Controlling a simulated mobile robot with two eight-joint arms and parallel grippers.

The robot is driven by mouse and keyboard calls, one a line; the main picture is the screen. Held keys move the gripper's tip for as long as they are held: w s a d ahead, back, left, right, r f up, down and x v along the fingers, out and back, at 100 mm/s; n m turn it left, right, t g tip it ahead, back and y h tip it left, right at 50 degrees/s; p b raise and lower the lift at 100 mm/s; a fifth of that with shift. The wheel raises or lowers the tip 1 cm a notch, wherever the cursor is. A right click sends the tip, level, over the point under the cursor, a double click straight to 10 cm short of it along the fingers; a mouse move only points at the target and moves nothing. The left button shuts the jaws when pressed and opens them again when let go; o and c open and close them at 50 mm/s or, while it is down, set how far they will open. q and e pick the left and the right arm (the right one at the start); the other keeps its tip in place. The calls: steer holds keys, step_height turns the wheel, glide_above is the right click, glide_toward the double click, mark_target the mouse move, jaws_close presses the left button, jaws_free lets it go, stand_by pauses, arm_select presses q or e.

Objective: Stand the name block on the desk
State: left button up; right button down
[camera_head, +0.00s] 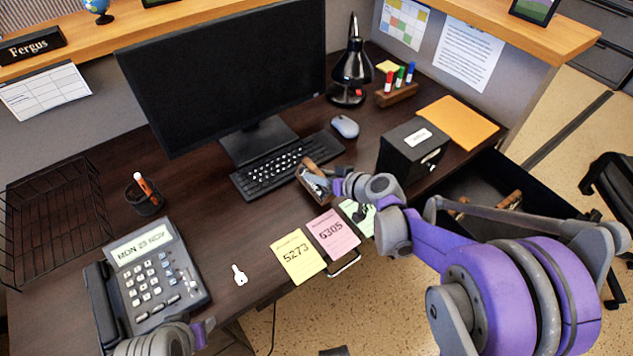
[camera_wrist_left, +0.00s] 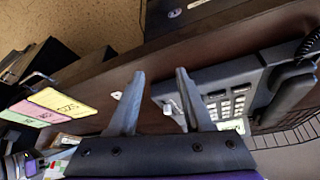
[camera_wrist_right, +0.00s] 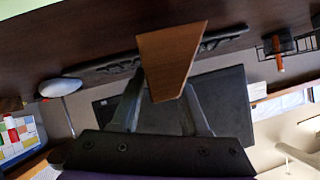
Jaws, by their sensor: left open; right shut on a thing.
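The brown wooden name block (camera_wrist_right: 170,60) is between the fingers of my right gripper (camera_wrist_right: 163,88), which is shut on it. In the head view the block (camera_head: 307,178) shows just in front of the keyboard, partly hidden by my right gripper (camera_head: 328,184); I cannot read any name on it. Whether it touches the desk (camera_head: 205,225) I cannot tell. My left gripper (camera_wrist_left: 160,74) is open and empty near the desk phone at the desk's front edge; in the head view only part of it shows at the bottom.
The keyboard (camera_head: 285,168), monitor (camera_head: 225,70) and black box (camera_head: 412,150) surround the right gripper. Yellow (camera_head: 299,257), pink (camera_head: 332,233) and green notes lie along the front edge. A key (camera_head: 239,275) lies by the phone (camera_head: 150,275). An open drawer (camera_head: 490,185) is at right.

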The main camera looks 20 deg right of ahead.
arm_select(q)
steer(key=shift+f+b, duration=0.3)
steer(key=shift+f, duration=0.1)
arm_select(e)
steer(key=shift+f, duration=1.5)
arm_select(q)
steer(key=shift+f, duration=0.1)
arm_select(e)
steer(key=shift+f, duration=0.1)
steer(key=shift+c, duration=2)
jaws_free()
